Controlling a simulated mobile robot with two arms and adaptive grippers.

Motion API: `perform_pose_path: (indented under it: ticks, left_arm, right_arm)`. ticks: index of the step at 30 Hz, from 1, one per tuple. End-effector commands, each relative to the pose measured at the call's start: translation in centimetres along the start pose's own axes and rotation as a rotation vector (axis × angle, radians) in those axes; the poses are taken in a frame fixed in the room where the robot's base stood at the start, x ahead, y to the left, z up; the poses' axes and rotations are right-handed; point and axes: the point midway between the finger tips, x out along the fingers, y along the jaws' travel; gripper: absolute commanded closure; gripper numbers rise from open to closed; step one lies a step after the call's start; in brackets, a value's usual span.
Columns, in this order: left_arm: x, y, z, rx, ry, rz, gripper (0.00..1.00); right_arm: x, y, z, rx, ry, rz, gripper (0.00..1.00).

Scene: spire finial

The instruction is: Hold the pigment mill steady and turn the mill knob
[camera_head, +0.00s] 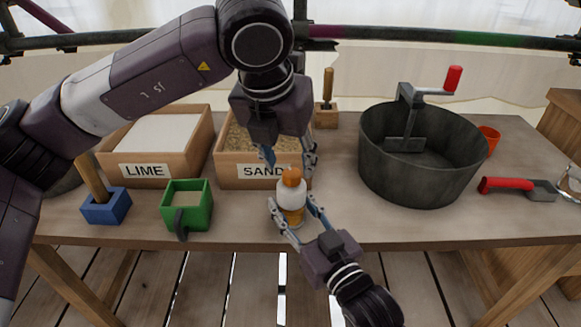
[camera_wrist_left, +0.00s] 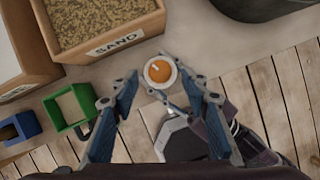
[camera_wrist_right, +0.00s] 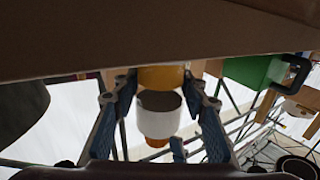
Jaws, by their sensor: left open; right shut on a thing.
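The pigment mill (camera_head: 293,203) is a small white and orange cylinder standing near the table's front edge. Its orange mill knob (camera_head: 292,176) is on top and shows from above in the left wrist view (camera_wrist_left: 158,71). My right gripper (camera_head: 293,213) is shut around the mill's body from the front; in the right wrist view its fingers flank the white body (camera_wrist_right: 158,117). My left gripper (camera_head: 290,168) is open and points down from above, its fingers on either side of the knob and apart from it in the left wrist view (camera_wrist_left: 158,88).
The sand box (camera_head: 240,171) and lime box (camera_head: 150,170) stand behind and left. A green container (camera_head: 187,203) and blue block (camera_head: 105,207) stand left. A large grey bucket (camera_head: 423,170) with a red-handled crank stands right. A red-handled trowel (camera_head: 515,187) lies farther right.

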Motion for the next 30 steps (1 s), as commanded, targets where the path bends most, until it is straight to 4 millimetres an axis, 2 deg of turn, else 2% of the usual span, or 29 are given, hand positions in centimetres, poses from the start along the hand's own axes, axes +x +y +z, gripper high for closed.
perform_pose_path:
  ticks: [3,6,17,28,30]
  left_arm:
    - [1.8,0.0,-0.1,0.0,0.002,0.0,0.58]
    - [2.7,0.0,0.0,0.001,0.002,-0.001,0.58]
    - [3.3,0.0,0.0,0.001,0.0,0.0,0.58]
    - [3.2,0.0,0.0,0.001,0.0,0.0,0.96]
    - [3.2,0.0,0.0,0.001,0.0,0.0,0.99]
  right_arm:
    - [0.0,0.0,0.0,0.0,0.0,0.0,0.88]
    - [0.0,0.0,0.0,0.0,0.0,0.0,0.88]
    - [0.0,0.0,0.0,0.0,0.0,0.0,0.88]
    - [0.0,0.0,0.0,0.0,0.0,0.0,0.88]
    - [0.0,0.0,0.0,0.0,0.0,0.0,0.88]
